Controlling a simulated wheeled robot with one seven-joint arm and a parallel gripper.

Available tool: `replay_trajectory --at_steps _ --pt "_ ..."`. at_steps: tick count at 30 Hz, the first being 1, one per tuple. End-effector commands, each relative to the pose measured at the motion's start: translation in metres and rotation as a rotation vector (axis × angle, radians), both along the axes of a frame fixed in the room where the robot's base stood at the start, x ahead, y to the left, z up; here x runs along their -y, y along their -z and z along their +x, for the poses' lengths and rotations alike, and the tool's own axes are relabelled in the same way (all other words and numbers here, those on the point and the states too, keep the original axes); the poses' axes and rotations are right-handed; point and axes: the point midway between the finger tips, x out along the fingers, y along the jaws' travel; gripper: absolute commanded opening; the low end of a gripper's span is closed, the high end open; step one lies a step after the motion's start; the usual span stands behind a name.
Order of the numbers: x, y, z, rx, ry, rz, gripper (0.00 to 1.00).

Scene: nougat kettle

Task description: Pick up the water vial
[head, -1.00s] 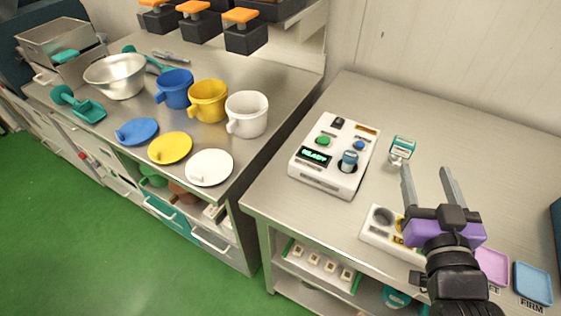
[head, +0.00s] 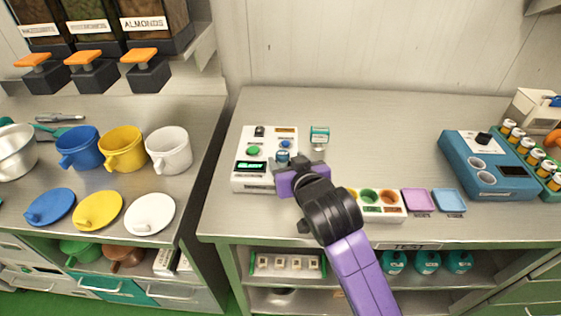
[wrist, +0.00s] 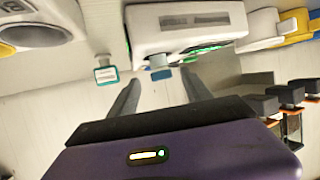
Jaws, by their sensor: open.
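A small blue-grey vial (head: 283,156), which fits the water vial, stands in the round socket of the white device (head: 243,183) with the lit green display. No label on it is readable. In the wrist view the vial (wrist: 158,62) pokes out from the device (wrist: 188,20), ahead of and between my finger tips. My gripper (wrist: 161,84) is open, with nothing between its fingers. In the head view my purple gripper (head: 300,170) is just in front of the device, close to the vial, and hides part of its surroundings. No contact is visible.
A teal and white stamp-like item (head: 319,137) stands right of the device. A white tray with coloured wells (head: 387,212) and pink (head: 418,200) and blue (head: 449,200) pads lie to the right. A blue machine (head: 487,168) is farther right. The counter behind is clear.

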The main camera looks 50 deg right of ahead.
Motion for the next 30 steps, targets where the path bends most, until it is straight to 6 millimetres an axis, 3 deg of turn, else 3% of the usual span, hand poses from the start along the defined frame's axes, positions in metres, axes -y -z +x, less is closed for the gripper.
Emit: replay_trajectory --at_steps 7,17,26,30 --pt "0.015 0.012 0.029 0.001 0.000 0.001 0.57" --pt "0.019 0.015 0.035 0.002 -0.002 0.000 0.57" --pt "0.019 0.015 0.034 0.002 -0.002 0.000 0.00" --pt "0.018 0.015 0.034 0.002 -0.002 0.000 0.00"
